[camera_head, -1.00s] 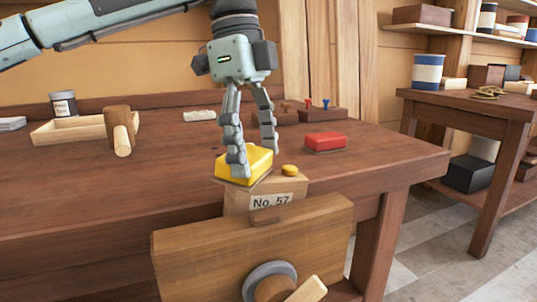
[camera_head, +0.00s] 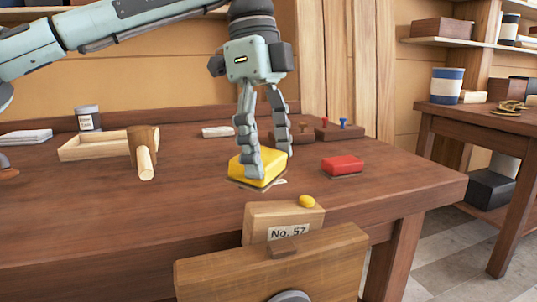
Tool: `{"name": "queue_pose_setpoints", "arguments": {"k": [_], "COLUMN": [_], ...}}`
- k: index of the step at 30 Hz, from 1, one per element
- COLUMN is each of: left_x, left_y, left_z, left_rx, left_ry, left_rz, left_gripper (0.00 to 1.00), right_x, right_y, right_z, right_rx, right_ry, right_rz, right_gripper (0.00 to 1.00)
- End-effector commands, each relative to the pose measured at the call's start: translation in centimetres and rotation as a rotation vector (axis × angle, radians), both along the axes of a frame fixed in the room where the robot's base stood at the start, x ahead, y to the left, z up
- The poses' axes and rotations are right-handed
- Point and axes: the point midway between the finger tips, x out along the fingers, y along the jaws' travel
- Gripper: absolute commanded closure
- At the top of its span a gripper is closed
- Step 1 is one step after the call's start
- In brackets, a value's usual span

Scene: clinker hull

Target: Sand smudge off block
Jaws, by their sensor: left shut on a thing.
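My left gripper (camera_head: 263,165) is shut on a yellow sanding block (camera_head: 258,170) with a thin dark base. It holds it at the bench top, behind and left of the wooden block, apart from it. The wooden block (camera_head: 262,217), labelled "No. 57", stands upright in a wooden vise (camera_head: 270,265) at the bench's front edge. A small rounded yellow piece (camera_head: 307,201) sits on the right of its top. My right gripper is not in view.
A red block (camera_head: 342,165) lies to the right on the bench (camera_head: 110,215). A pale piece (camera_head: 218,132) and a peg rack (camera_head: 338,131) are behind. The bench's front left is clear.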

Motion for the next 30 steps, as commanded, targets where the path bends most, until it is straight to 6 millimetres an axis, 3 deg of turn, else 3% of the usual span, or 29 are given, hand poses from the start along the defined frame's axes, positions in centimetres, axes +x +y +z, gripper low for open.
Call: {"name": "queue_pose_setpoints", "arguments": {"k": [2,13,23,30], "left_x": [0.0,0.0,0.0,0.0], "left_y": [-0.1,-0.1,-0.2,-0.2], "left_z": [1.0,1.1,3.9,3.9], "left_rx": [0.000,-0.001,0.000,0.000], "left_ry": [0.000,-0.001,0.000,0.000], "left_rz": [-0.001,-0.001,-0.001,-0.001], "left_gripper": [0.69,0.69,0.69,0.69], "right_x": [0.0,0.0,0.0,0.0], "right_y": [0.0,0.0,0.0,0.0], "right_z": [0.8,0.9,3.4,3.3], "right_rx": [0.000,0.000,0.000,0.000], "right_ry": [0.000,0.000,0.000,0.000], "right_rz": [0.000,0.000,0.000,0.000], "right_gripper": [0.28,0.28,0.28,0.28]}}
